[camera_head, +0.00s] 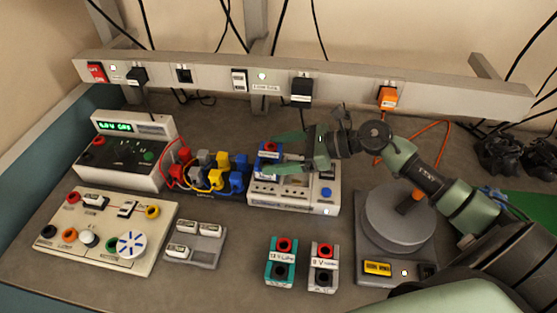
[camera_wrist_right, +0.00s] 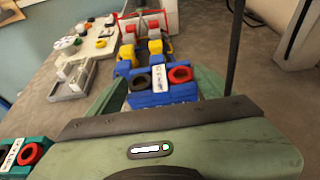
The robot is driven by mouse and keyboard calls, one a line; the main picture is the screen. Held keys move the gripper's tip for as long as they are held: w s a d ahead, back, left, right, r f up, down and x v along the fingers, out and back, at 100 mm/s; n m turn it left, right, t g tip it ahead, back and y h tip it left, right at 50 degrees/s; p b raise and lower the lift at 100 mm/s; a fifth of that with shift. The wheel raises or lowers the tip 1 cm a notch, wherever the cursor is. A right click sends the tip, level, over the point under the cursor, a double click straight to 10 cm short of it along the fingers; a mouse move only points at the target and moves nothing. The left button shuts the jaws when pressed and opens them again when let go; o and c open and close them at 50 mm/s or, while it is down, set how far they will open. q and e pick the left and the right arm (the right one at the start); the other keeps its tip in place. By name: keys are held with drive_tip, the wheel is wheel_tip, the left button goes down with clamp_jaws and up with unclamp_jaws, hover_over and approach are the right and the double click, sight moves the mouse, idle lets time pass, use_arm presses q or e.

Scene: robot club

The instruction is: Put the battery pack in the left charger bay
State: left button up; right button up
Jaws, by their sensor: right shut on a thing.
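A blue battery pack (camera_head: 267,172) with red and black terminals and a white label is between the fingers of my right gripper (camera_head: 270,154). In the right wrist view the pack (camera_wrist_right: 160,99) sits between the two green fingers, terminals facing the camera. The pack is at the left end of the light grey charger (camera_head: 318,207), over or in its left bay. The fingers hide its lower part, so I cannot tell whether it is seated. The charger has a blue button on its right side. My left gripper is out of view.
A teal pack (camera_head: 281,271) and a grey pack (camera_head: 323,280) stand in front of the charger. A rack of coloured plugs (camera_head: 213,178) is close on its left. A round-plate device (camera_head: 400,225) is on the right. A power rail (camera_head: 330,88) runs behind.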

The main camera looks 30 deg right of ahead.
sight(280, 159)
drive_tip(key=shift+s+a+f, duration=0.15)
drive_tip(key=shift+s+f, duration=0.25)
drive_tip(key=shift+f, duration=0.15)
drive_tip(key=o, duration=1.9)
drive_tip(key=shift+f, duration=0.1)
drive_tip(key=shift+o, duration=0.2)
drive_tip(key=shift+w, duration=0.2)
drive_tip(key=shift+s+d+r, duration=0.15)
drive_tip(key=shift+d+r, duration=0.05)
drive_tip(key=shift+d, duration=0.1)
drive_tip(key=v, duration=0.4)
drive_tip(key=shift+s+d, duration=0.1)
drive_tip(key=shift+d, duration=0.05)
drive_tip(key=v, duration=0.4)
drive_tip(key=p+v, duration=0.1)
drive_tip(key=v, duration=0.1)
drive_tip(key=shift+r, duration=0.3)
drive_tip(key=shift+s+d+r, duration=0.15)
drive_tip(key=shift+s+d, duration=0.1)
drive_tip(key=shift+d, duration=0.2)
